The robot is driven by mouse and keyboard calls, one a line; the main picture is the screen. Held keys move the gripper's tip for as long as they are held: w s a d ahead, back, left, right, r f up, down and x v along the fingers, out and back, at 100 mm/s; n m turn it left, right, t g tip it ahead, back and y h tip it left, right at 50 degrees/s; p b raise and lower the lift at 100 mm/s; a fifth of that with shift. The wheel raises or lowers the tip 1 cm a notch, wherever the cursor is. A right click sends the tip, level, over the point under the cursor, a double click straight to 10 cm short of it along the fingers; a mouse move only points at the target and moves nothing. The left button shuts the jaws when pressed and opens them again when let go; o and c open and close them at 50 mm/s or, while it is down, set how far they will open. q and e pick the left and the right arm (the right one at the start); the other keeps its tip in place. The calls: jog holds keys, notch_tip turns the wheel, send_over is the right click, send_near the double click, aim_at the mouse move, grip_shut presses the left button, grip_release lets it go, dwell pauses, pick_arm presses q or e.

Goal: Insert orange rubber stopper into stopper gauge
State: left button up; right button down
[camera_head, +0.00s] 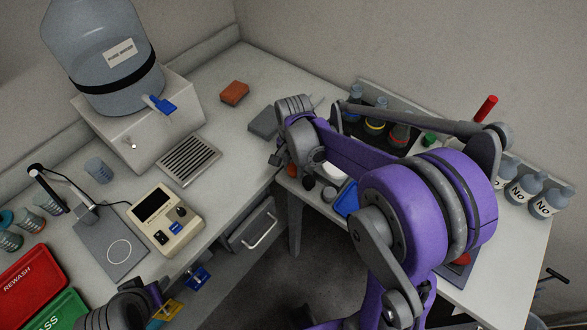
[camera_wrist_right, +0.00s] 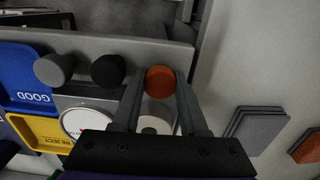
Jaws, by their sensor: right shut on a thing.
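My right gripper (camera_wrist_right: 160,84) is shut on the orange rubber stopper (camera_wrist_right: 160,79), which sits between its fingertips in the right wrist view. I cannot tell which piece is the stopper gauge. Part of my left arm shows at the bottom left of the head view; its gripper fingers do not show.
A white round dial or plate (camera_wrist_right: 86,123) lies near a blue GOOD tray (camera_wrist_right: 25,85) and a yellow REJECT tray (camera_wrist_right: 40,132). A grey pad (camera_wrist_right: 256,130) and an orange-brown block (camera_wrist_right: 308,147) lie to the right. Bottles (camera_head: 548,203) line the right counter. A water jug (camera_head: 105,60) stands back left.

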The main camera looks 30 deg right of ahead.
aim_at(294, 168)
notch_tip(294, 168, up, 10)
jog(key=shift+f+p, duration=0.2)
jog(key=shift+p, duration=0.15)
pick_arm(q)
jog(key=r, duration=0.1)
jog(key=w+r+p, duration=0.1)
jog(key=r, duration=0.1)
jog(key=shift+w+r+p, duration=0.2)
jog(key=shift+w+p, duration=0.05)
jog(key=shift+p, duration=0.05)
pick_arm(e)
notch_tip(294, 168, up, 4)
jog(key=shift+f, duration=0.1)
